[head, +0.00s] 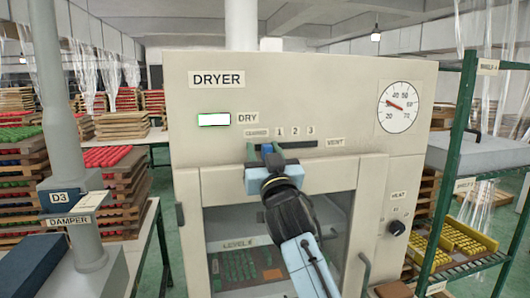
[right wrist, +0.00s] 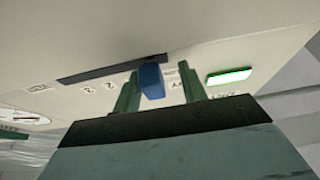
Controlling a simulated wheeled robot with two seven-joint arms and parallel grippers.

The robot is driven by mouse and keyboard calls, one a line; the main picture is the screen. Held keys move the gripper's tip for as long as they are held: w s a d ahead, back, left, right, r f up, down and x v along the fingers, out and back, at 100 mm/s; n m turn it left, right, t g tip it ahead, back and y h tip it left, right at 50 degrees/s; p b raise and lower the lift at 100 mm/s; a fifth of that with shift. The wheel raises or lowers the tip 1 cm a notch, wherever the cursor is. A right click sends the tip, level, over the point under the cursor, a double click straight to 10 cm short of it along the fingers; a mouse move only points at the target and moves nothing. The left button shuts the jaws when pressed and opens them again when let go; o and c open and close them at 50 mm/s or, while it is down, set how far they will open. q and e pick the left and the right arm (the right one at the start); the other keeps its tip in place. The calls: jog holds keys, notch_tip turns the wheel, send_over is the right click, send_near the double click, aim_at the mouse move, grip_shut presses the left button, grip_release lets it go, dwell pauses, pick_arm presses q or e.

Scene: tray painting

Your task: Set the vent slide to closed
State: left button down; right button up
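The vent slide is a dark horizontal slot (head: 305,144) on the dryer's front, under the labels CLOSED (head: 256,133), 1, 2 and 3. Its blue knob (head: 267,149) stands near the slot's left end, between CLOSED and 1. My right gripper (head: 265,154) is at the knob, one green finger on each side. In the right wrist view, the blue knob (right wrist: 151,80) is between the open fingers. A gap shows on its right; the left finger looks close to it, and I cannot tell if they touch. My left gripper is out of view.
A damper pipe (head: 75,150) stands at left. A green shelf rack (head: 455,150) stands at right.

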jog(key=shift+d, duration=0.15)
jog(key=b+v, duration=0.2)
jog(key=v, duration=1.1)
jog(key=shift+s, duration=0.15)
jog(key=shift+f, duration=0.1)
